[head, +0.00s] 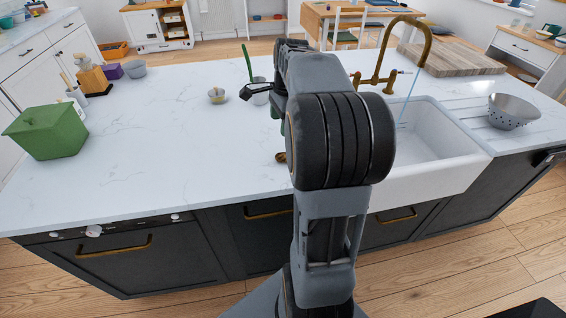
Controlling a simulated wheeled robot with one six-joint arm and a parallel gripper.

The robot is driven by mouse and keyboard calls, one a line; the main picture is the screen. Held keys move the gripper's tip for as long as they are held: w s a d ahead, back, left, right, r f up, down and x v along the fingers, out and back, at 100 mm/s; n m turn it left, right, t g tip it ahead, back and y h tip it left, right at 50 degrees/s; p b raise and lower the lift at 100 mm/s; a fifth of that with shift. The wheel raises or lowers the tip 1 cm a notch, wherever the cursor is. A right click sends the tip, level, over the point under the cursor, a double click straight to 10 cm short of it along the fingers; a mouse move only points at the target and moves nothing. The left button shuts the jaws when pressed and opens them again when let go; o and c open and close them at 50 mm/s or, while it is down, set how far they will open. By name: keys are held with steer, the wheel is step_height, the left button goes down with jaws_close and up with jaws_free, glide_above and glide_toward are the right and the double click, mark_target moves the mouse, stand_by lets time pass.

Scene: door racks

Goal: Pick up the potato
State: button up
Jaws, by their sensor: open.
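A small brown thing (281,157) lies on the white counter beside my arm, near the counter's front edge. It is partly hidden by the arm, and it may be the potato. My gripper (262,90) is only partly in view, beyond the big dark arm joint, over the middle of the counter. One dark finger points left; the rest is hidden by my arm. The gripper is open, and I see nothing held in it. It is farther back than the brown thing and apart from it.
A small bowl (217,97) and a cup with a green utensil (248,64) stand near the gripper. A green box (47,133) is at left. The sink (432,135), brass faucet (424,48) and colander (513,111) are at right. The left-middle counter is clear.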

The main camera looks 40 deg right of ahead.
step_height(320, 180, down, 2)
steer(key=d+m, duration=0.2)
glide_above(284, 154)
step_height(284, 154, down, 6)
steer(key=shift+s+d+f, duration=0.1)
steer(key=shift+d+f, duration=0.05)
steer(key=shift+f, duration=0.1)
steer(key=shift+a+f, duration=0.2)
steer(key=shift+f, duration=2.8)
steer(key=c, duration=1)
steer(key=shift+r, duration=0.1)
